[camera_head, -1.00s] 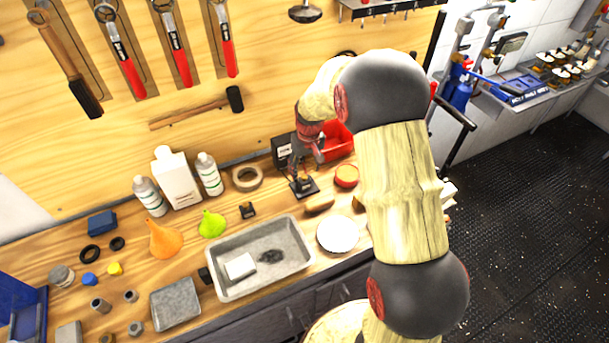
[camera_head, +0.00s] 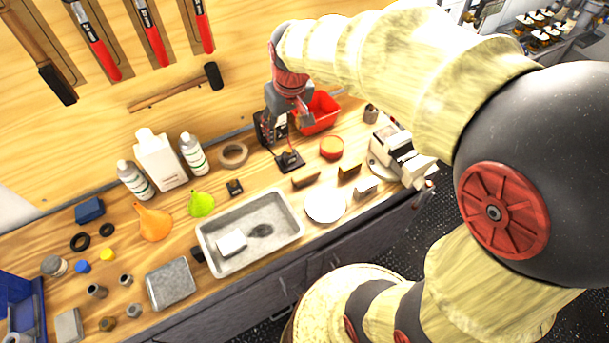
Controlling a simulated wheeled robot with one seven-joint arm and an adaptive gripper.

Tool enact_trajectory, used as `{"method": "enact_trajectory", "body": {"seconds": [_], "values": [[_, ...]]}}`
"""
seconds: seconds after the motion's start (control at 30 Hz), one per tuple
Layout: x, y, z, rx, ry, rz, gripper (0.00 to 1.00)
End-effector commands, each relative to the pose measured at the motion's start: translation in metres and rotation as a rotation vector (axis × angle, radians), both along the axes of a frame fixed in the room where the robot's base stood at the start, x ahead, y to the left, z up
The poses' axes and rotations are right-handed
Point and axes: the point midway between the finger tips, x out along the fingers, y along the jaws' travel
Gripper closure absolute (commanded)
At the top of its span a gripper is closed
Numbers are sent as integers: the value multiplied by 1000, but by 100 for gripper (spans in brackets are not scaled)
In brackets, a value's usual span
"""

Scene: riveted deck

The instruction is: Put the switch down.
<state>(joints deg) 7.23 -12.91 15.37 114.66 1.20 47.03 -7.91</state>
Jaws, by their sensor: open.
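What looks like the switch, a small dark piece with an orange-brown part (camera_head: 289,158), rests on a black square plate (camera_head: 290,166) on the wooden bench, near the back. My gripper (camera_head: 288,122) is above and just behind it, apart from it. Its fingers are spread and nothing shows between them. A similar small dark piece (camera_head: 235,188) stands on the bench to the left, so I cannot be sure which is the switch.
A tape roll (camera_head: 233,154), a red round tin (camera_head: 331,148), a grey metal tray (camera_head: 210,246) and a white plate (camera_head: 325,205) lie nearby. Tools hang on the wall behind.

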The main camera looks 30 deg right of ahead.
Motion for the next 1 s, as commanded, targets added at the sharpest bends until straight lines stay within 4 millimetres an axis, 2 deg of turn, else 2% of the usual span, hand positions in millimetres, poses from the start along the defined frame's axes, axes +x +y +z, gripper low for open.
{"method": "enact_trajectory", "body": {"seconds": [0.03, 0.2, 0.33, 0.5, 0.7, 1.0], "values": [[-17, 7, 13, -1, -23, 3, 48], [-71, 26, 42, 0, -84, 5, 48], [-113, 38, 55, 4, -129, 6, 48], [-160, 48, 59, 11, -181, 6, 48], [-188, 53, 57, 17, -212, 6, 48], [-192, 54, 56, 19, -215, 4, 48]]}}
